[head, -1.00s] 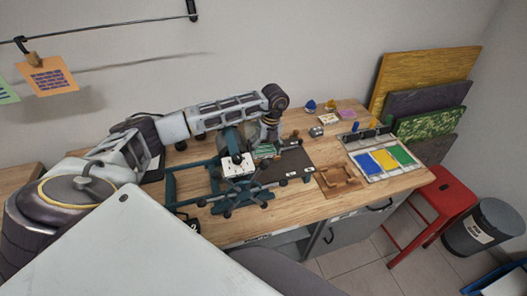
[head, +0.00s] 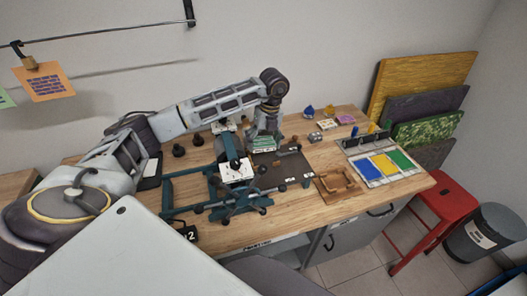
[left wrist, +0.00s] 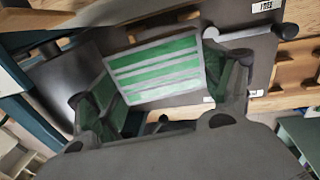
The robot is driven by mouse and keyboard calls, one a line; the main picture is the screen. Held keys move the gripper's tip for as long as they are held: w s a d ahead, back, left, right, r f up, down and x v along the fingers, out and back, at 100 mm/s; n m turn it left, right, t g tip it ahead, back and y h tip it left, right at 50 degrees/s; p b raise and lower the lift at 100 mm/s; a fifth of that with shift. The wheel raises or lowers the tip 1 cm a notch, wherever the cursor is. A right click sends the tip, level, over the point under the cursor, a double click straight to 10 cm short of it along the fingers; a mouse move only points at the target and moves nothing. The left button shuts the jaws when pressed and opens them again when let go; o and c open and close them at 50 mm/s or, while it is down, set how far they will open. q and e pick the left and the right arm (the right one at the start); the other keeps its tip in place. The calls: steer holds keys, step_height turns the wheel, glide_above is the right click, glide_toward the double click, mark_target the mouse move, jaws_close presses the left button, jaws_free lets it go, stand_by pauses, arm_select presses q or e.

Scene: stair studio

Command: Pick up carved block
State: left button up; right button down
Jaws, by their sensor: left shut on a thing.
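The carved block (head: 263,144) shows green and white stripes on its face. It is held between the fingers of my left gripper (head: 264,136), just above the dark mat (head: 272,175) on the wooden bench. In the left wrist view the block (left wrist: 155,68) is tilted between the two dark fingers of the left gripper (left wrist: 163,88), which is shut on it. The fingers hide its sides. My right gripper is not in view.
A teal press frame (head: 232,192) with a white plate stands just left of the mat. A wooden tray (head: 338,183) and a tray of blue, yellow and green pads (head: 347,157) lie to the right. A red stool (head: 437,205) stands beyond the bench.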

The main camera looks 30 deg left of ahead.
mark_target(263, 144)
arm_select(q)
steer(key=shift+r, duration=1.75)
steer(key=shift+d+f+p, duration=0.1)
steer(key=shift+d+p, duration=0.05)
steer(key=shift+p, duration=0.15)
steer(key=shift+d+f+t+h+p, duration=0.2)
steer(key=shift+t+h+p, duration=0.35)
steer(key=shift+p, duration=0.8)
steer(key=shift+f, duration=0.1)
steer(key=shift+f, duration=0.2)
steer(key=shift+f+b, duration=1.35)
steer(key=shift+f, duration=0.6)
steer(key=shift+f+b, duration=0.85)
steer(key=shift+f, duration=0.6)
